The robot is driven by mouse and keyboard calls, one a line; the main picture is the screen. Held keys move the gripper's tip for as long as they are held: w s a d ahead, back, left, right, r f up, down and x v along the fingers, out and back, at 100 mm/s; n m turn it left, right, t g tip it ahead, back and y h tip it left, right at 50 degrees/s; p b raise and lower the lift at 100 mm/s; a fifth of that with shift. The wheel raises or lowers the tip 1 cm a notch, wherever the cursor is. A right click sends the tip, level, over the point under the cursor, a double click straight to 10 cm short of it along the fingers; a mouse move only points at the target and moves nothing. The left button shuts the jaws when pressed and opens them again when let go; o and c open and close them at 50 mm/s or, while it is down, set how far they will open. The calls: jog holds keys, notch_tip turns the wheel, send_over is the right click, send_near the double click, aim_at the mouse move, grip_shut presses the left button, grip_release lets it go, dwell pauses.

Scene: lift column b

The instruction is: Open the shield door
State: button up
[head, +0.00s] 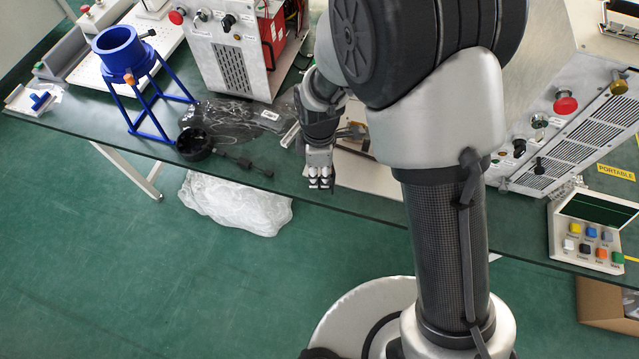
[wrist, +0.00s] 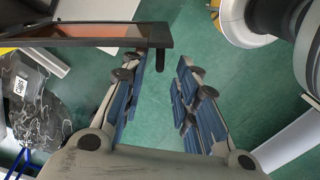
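What looks like the shield door (wrist: 95,42) is a dark-framed panel with an orange-brown inner face, at the upper left of the wrist view. A short black handle (wrist: 160,60) sticks out from its right end. My gripper (wrist: 161,68) is open, with the handle between the fingertips and a gap visible on each side. In the head view my gripper (head: 320,184) points down near the table's front edge. The door is mostly hidden there behind my arm, so I cannot tell how far open it stands.
A blue funnel stand (head: 122,62), a dark round part (head: 194,145) and a crumpled clear bag (head: 235,112) lie left on the dark green table. A control panel (head: 565,125) and a button box (head: 585,235) stand right. The floor in front is mostly clear.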

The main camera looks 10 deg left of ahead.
aim_at(319, 178)
notch_tip(319, 178, down, 6)
jog(key=shift+r+b, duration=0.1)
jog(key=shift+b, duration=0.5)
jog(key=shift+c, duration=0.3)
jog(key=c, duration=0.5)
